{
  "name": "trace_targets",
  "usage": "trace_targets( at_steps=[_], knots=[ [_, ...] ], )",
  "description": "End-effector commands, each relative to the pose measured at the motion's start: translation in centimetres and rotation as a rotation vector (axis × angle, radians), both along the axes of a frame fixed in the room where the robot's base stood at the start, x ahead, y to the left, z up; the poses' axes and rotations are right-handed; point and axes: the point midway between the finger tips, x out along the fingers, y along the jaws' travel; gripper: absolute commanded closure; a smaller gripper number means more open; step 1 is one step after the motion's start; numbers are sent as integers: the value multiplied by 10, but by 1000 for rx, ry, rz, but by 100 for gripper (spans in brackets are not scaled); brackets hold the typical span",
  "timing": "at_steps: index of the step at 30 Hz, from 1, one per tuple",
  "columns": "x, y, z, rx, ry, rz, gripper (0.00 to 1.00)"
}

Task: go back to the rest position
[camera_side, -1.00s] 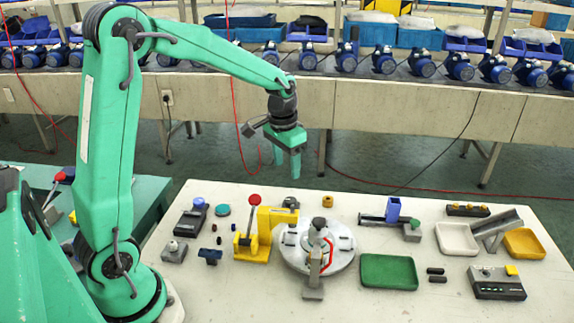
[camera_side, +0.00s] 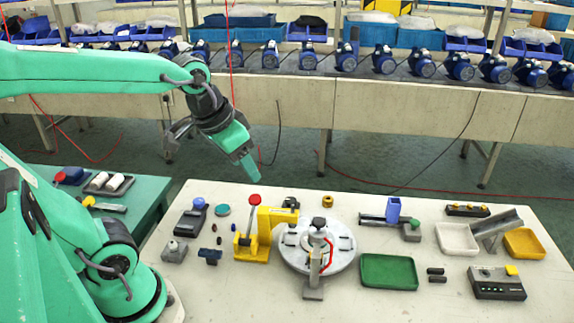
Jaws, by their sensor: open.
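My gripper (camera_side: 245,172) is in the air above the back left part of the white table (camera_side: 400,295). Its green fingers point down and to the right, tilted. It is open, and I see nothing held in it. It is apart from everything on the table.
Below stand a yellow press with a red knob (camera_side: 262,228), a round grey fixture (camera_side: 296,252) and a dark device with a blue knob (camera_side: 190,220). A green tray (camera_side: 388,286) lies to the right. A teal side table (camera_side: 60,205) is at left. The air around my gripper is clear.

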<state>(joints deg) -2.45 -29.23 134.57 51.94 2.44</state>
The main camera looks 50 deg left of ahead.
Motion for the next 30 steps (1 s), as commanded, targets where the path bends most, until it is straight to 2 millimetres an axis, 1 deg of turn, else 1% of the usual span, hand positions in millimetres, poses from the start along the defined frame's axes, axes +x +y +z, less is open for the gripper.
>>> trace_targets(
  at_steps=[1, 6, 12, 17, 30],
  knots=[
    [-9, -2, 1, -1, -19, -3, 47],
    [-32, -8, 0, -9, -63, -4, 47],
    [-46, -11, -3, -16, -92, -5, 47],
    [-49, -12, -5, -17, -96, -4, 47],
    [-48, -12, -4, -16, -95, -4, 47]
  ],
)
